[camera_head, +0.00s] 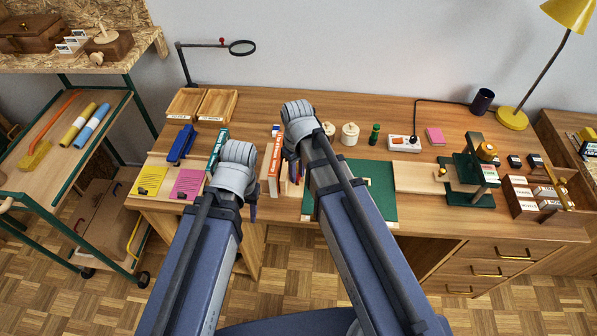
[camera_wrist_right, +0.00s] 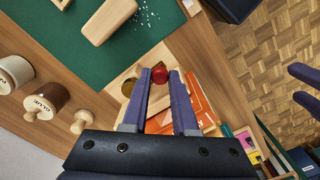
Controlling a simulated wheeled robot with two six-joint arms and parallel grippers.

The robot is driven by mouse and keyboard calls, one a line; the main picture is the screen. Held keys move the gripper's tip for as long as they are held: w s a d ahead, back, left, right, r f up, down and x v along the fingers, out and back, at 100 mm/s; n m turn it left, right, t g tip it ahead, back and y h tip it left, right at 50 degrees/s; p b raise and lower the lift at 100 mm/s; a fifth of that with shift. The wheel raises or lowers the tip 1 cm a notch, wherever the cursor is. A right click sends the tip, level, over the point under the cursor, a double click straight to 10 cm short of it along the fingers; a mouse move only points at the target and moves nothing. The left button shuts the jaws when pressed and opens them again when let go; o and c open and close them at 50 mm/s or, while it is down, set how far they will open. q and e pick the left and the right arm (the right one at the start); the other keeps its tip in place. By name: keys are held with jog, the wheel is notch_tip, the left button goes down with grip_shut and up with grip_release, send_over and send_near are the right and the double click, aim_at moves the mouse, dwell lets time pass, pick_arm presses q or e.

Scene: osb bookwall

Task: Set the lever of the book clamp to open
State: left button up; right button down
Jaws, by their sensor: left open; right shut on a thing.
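The book clamp (camera_wrist_right: 158,55) is a pale wooden piece with an orange book (camera_wrist_right: 197,103) beside its lever; in the head view my right arm hides much of it. Its lever ends in a red ball knob (camera_wrist_right: 160,75). My right gripper (camera_wrist_right: 160,72) has its fingertips closed around this knob, seen in the right wrist view. In the head view the right gripper (camera_head: 297,170) is largely behind my own wrist, next to the orange book (camera_head: 275,158). My left gripper (camera_wrist_right: 292,84) is open and empty, apart from the clamp, off the table's front edge.
A green mat (camera_head: 375,190) lies beside the clamp, with a wooden block (camera_wrist_right: 108,20) on it. Small pots (camera_head: 350,133) stand behind. A green press (camera_head: 470,170) is at the right. Yellow and pink cards (camera_head: 187,184) and a blue tool (camera_head: 182,143) lie at the left.

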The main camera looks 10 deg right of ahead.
dwell(0.3)
jog(key=c, duration=0.7)
grip_release()
notch_tip(320, 180, up, 8)
jog(key=p, duration=0.8)
jog(key=shift+f, duration=0.1)
